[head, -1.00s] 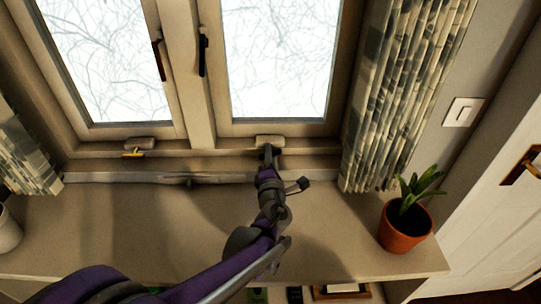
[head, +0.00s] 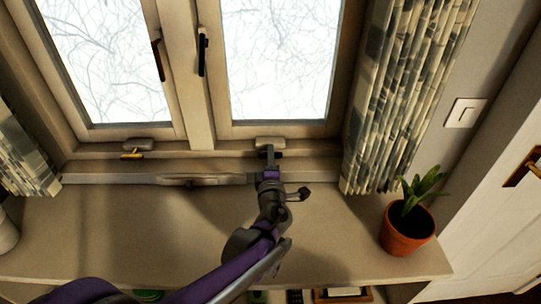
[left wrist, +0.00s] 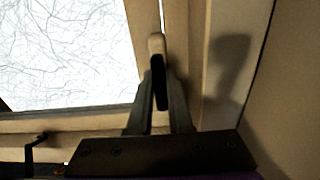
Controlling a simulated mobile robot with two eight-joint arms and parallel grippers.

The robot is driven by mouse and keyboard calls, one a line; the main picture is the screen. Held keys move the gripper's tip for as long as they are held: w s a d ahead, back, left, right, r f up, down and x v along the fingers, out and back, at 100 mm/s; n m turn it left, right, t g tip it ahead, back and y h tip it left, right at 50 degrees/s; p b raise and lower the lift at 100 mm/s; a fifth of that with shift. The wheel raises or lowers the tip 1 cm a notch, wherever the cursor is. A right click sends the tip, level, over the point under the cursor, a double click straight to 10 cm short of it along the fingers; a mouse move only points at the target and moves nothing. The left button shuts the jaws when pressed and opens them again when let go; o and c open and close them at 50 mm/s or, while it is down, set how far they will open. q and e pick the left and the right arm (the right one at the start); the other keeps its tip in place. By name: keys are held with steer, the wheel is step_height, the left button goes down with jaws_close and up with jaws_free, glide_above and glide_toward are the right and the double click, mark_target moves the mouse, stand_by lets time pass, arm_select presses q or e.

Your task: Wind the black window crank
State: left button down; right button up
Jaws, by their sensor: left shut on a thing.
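The black crank (left wrist: 158,84) is on a beige housing (head: 270,142) at the foot of the right window; in the left wrist view the housing (left wrist: 156,43) is just above it. My left gripper (head: 269,156) has reached across the sill to it from the front. In the left wrist view my left gripper's two fingers (left wrist: 159,108) are on either side of the black crank and shut on it. In the head view the gripper covers most of the crank. My right gripper is in neither view.
A brass-coloured crank (head: 132,155) sits under the left window. Black (head: 203,54) and brown (head: 158,60) latches are on the window frames. A potted plant (head: 406,231) stands on the sill at right, near a curtain (head: 393,100). The sill's left part (head: 110,225) is mostly clear.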

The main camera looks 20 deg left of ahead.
arm_select(q)
steer(key=c, duration=0.8)
jaws_free()
steer(key=shift+c, duration=0.2)
steer(key=v, duration=1.1)
steer(key=shift+p, duration=0.35)
